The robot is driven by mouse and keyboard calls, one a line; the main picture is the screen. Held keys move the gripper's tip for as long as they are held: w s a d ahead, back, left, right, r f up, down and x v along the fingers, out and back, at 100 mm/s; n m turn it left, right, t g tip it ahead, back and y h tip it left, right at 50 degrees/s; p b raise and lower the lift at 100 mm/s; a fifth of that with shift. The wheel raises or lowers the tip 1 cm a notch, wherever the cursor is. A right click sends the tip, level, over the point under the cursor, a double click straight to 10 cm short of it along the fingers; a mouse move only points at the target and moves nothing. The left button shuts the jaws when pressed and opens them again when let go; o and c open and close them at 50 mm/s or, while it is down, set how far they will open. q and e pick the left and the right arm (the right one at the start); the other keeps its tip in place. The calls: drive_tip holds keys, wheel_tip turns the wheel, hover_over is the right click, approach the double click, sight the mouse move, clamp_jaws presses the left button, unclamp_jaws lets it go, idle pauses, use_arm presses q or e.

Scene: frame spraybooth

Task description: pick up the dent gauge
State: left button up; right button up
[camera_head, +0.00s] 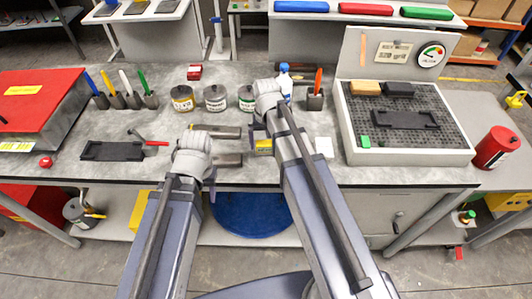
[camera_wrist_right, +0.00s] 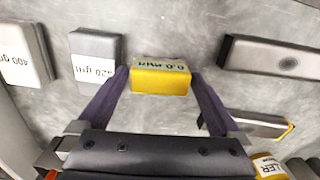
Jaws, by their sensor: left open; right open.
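The dent gauge is a yellow block with a pale display reading 0.0 in the right wrist view (camera_wrist_right: 160,78). In the head view it shows as a small yellow patch (camera_head: 263,145) on the grey bench, partly covered by my right arm. My right gripper (camera_wrist_right: 158,74) is open above the bench, with its purple fingers on either side of the gauge in the wrist view, not closed on it. In the head view my right gripper (camera_head: 262,125) is mostly hidden by its own wrist. My left gripper (camera_head: 208,180) is open and empty near the bench's front edge.
Sanding blocks (camera_wrist_right: 95,58) lie left of the gauge in the wrist view, and a long grey bar (camera_wrist_right: 270,60) lies right. In the head view several cans (camera_head: 215,98) stand behind my grippers. A perforated tray (camera_head: 420,155) is at right, a red cabinet (camera_head: 35,105) at left.

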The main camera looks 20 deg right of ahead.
drive_tip(key=shift+f, duration=0.5)
use_arm(q)
drive_tip(key=shift+f, duration=0.35)
use_arm(e)
drive_tip(key=shift+r, duration=0.1)
drive_tip(key=shift+c, duration=0.2)
drive_tip(key=c, duration=1.3)
drive_tip(key=shift+r, duration=0.1)
